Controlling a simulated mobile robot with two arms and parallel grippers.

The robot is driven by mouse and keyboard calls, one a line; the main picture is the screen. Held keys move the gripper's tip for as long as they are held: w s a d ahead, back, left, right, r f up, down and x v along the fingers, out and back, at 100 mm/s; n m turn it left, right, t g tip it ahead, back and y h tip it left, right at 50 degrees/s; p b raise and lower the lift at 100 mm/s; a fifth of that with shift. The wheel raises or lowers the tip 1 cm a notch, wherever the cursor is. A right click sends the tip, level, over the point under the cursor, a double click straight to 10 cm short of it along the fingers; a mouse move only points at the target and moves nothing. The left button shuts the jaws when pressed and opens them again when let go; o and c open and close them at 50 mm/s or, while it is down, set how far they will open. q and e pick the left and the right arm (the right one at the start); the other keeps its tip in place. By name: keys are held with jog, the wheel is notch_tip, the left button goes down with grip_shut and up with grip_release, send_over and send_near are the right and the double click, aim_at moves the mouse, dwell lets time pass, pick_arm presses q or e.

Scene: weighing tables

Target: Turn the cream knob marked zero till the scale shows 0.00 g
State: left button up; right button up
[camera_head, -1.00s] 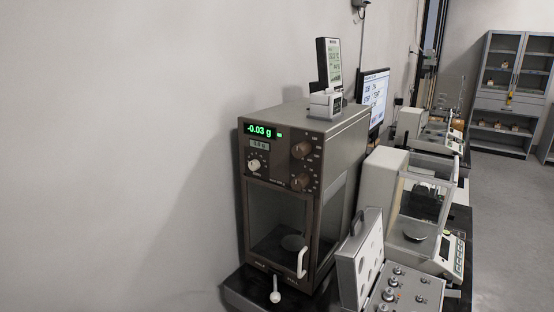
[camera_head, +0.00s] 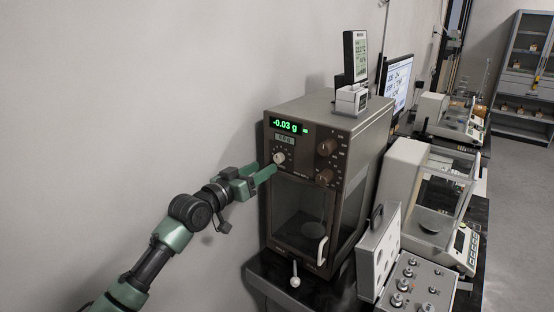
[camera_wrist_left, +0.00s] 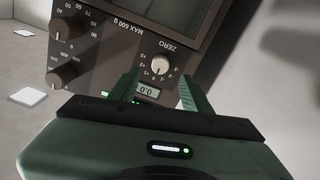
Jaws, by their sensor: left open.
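The brown scale (camera_head: 345,150) stands on the dark table and its green display (camera_head: 288,127) reads -0.03 g. The cream zero knob (camera_head: 279,157) is on its front panel below the display. In the left wrist view the knob (camera_wrist_left: 160,65) shows upside down under the word ZERO, between and beyond my fingers. My left gripper (camera_head: 268,172) is open, its green fingers pointing at the panel close to the knob. In the left wrist view the gripper (camera_wrist_left: 163,92) has a finger on each side of the knob's line; contact cannot be told. My right gripper is not in view.
Two brown knobs (camera_head: 327,147) sit right of the zero knob. A white door handle (camera_head: 322,250) and a small white-tipped lever (camera_head: 295,281) stick out below. An open weight case (camera_head: 413,285) and another balance (camera_head: 402,185) stand to the right.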

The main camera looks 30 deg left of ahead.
aim_at(277, 160)
pick_arm(q)
jog(key=w, duration=0.3)
jog(key=w+p, duration=0.1)
jog(key=w, duration=0.1)
jog(key=shift+w+d, duration=0.2)
jog(key=shift+w, duration=0.2)
jog(key=shift+f, duration=0.1)
grip_shut()
